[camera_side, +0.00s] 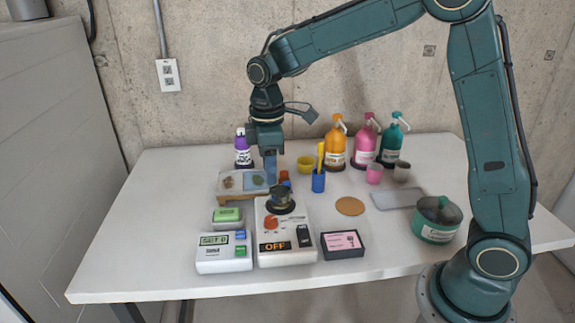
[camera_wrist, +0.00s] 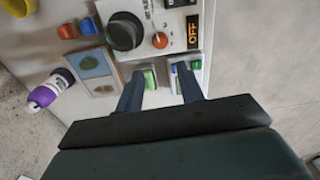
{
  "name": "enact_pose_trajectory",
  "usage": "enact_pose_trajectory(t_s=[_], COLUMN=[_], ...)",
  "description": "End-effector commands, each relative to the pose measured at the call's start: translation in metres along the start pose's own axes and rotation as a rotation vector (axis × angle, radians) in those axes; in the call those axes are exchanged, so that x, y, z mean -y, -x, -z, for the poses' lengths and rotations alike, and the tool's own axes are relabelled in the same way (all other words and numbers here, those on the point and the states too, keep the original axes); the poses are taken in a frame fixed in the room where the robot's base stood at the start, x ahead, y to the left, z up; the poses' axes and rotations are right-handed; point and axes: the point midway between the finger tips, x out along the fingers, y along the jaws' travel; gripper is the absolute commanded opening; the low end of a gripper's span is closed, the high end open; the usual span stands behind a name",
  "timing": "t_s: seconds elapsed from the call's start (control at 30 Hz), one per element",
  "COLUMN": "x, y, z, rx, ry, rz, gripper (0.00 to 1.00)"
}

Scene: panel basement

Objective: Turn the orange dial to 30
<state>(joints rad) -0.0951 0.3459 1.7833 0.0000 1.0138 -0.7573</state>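The orange dial (camera_side: 270,223) is a small round knob on a white panel box (camera_side: 285,258) with an "OFF" label and a dark switch. In the wrist view the orange dial (camera_wrist: 160,40) sits beside a large dark round object (camera_wrist: 125,31) on the same panel; marks around the dial are too small to read. My gripper (camera_side: 271,178) is above the table, behind the dial in the side view. In the wrist view my gripper (camera_wrist: 160,88) has its two blue fingers apart with nothing held between them. The dial is clear of the fingers.
A white "SET 0" box (camera_side: 223,253) with blue and green buttons and a green-topped block (camera_side: 228,214) stand left of the panel. A pink-faced box (camera_side: 342,243) is at its right. Pump bottles (camera_side: 335,146), a blue pen cup (camera_side: 318,181) and a green pot (camera_side: 436,222) stand around.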

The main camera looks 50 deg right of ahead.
Motion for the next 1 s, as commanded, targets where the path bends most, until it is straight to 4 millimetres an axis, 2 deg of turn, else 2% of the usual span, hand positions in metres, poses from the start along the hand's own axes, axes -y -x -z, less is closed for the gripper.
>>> enact_pose_trajectory(t_s=[0.17, 0.37, 1.0], x=[0.000, 0.000, 0.001], y=[-0.004, -0.021, -0.113], z=[0.000, -0.001, -0.001], rx=[0.000, 0.002, 0.002], ry=[-0.001, -0.002, -0.003], rz=[0.000, 0.002, 0.002], gripper=[0.38, 0.38, 0.38])
